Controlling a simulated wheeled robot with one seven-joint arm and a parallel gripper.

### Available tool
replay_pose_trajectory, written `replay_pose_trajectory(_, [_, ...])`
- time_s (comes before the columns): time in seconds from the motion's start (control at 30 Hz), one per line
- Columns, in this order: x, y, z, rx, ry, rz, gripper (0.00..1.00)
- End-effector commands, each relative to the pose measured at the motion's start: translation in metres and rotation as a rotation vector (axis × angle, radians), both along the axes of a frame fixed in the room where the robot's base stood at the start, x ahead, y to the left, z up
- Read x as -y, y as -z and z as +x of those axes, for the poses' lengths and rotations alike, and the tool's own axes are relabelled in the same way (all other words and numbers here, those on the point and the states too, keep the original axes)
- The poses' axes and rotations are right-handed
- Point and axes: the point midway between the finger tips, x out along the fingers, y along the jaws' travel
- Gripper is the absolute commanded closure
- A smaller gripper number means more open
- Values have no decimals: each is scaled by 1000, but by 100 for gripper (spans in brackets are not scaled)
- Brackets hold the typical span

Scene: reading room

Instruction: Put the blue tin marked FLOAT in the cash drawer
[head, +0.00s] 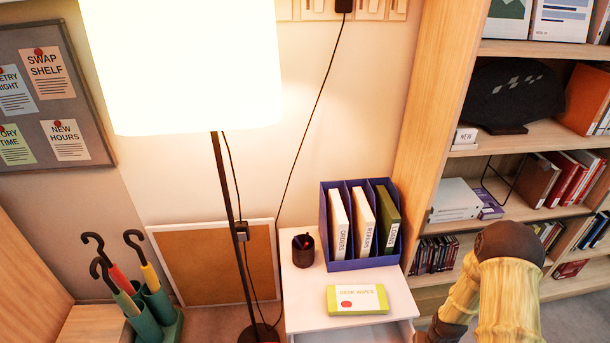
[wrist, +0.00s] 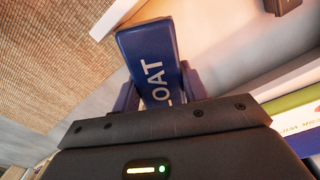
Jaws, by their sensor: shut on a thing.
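The blue tin (wrist: 150,62) shows in the wrist view, with white lettering of which "LOAT" is readable. My gripper (wrist: 158,98) is shut on it, and the tin sticks out beyond the dark gripper body. The lower part of the tin is hidden by the gripper. In the head view my arm is at the lower right, and the gripper and tin are out of frame. The cash drawer (head: 372,334) seems to be pulled out from the white cabinet, at the bottom edge of the head view. Its inside is mostly cut off.
On the white cabinet top (head: 305,312) stand a blue file holder (head: 362,262), a dark pen cup (head: 303,250) and a green-and-white wipes pack (head: 357,300). A floor lamp (head: 222,180) with a cable stands left. A bookshelf (head: 520,140) is right. An umbrella stand (head: 155,310) is lower left.

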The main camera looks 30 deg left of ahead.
Motion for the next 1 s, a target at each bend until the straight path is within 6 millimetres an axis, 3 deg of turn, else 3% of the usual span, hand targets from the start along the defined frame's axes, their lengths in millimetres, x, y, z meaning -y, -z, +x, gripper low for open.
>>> replay_pose_trajectory(0.03, [6, -15, -2, -3, 19, 0, 89])
replay_pose_trajectory(0.33, [35, -35, -15, -2, 122, 0, 89])
replay_pose_trajectory(0.57, [47, -36, -21, 1, 160, 0, 89])
replay_pose_trajectory(1.0, [47, -33, -21, 1, 160, 0, 89])
